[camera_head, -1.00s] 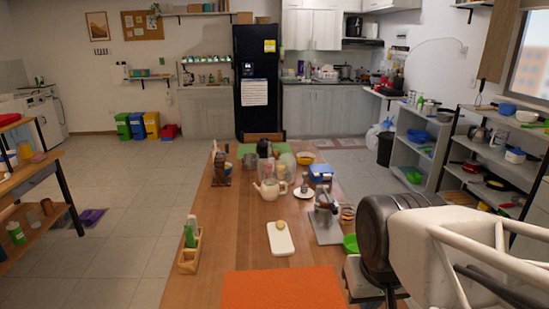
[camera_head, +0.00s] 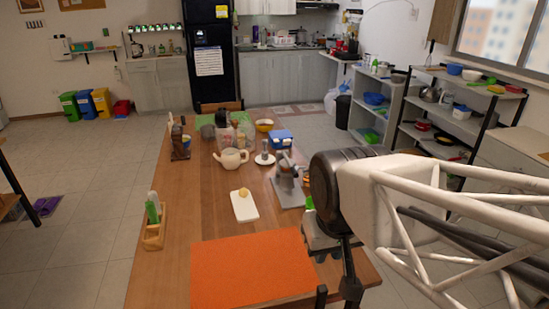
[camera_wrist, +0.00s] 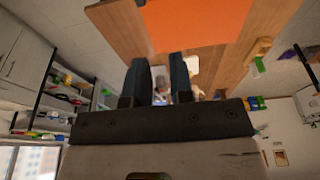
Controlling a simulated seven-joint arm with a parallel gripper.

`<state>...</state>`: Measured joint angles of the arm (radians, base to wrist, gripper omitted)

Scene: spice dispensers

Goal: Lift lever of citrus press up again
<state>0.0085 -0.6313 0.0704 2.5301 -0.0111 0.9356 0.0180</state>
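The citrus press (camera_head: 288,188) is a grey metal device on the right side of the wooden table, beyond the orange mat. Its lever is small in the head view, and I cannot tell its exact angle. My gripper (camera_head: 325,256) is on the near side of the press, by the table's right edge, partly hidden by my arm. In the wrist view my gripper (camera_wrist: 159,76) has two dark fingers apart with a gap between them. Nothing is held. The gripper is apart from the press.
A white cutting board (camera_head: 244,207) with a yellowish item lies left of the press. A wooden holder (camera_head: 154,230) is at left. An orange mat (camera_head: 250,270) covers the near table.

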